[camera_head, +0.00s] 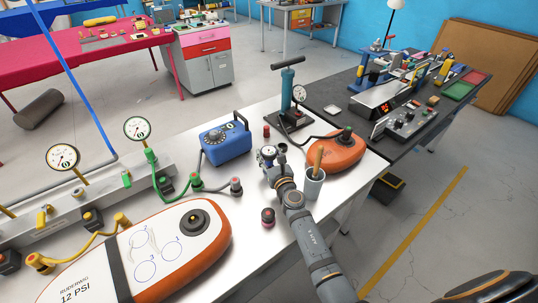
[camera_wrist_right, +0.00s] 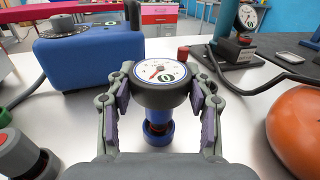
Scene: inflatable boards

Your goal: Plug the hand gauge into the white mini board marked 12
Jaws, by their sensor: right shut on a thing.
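The hand gauge (camera_wrist_right: 160,78) has a round white dial with a red needle, a black rim and a blue body. My right gripper (camera_wrist_right: 160,95) is shut around it, one finger on each side. The gauge is upright; I cannot tell whether its lower end touches the table. In the head view the gauge (camera_head: 268,153) and right gripper (camera_head: 274,170) are near the table's middle. A white board with orange sides (camera_head: 158,252), marked 12 PSI, lies at lower left. Its round black valve (camera_head: 193,222) faces up. The left gripper is not in view.
A blue box with a dial (camera_head: 226,140) stands left of the gripper. A grey cup (camera_head: 314,184) and an orange board (camera_head: 338,148) are on the right. A teal pump (camera_head: 288,95) stands behind. A black-and-red cap (camera_head: 268,217) lies between the arm and the white board.

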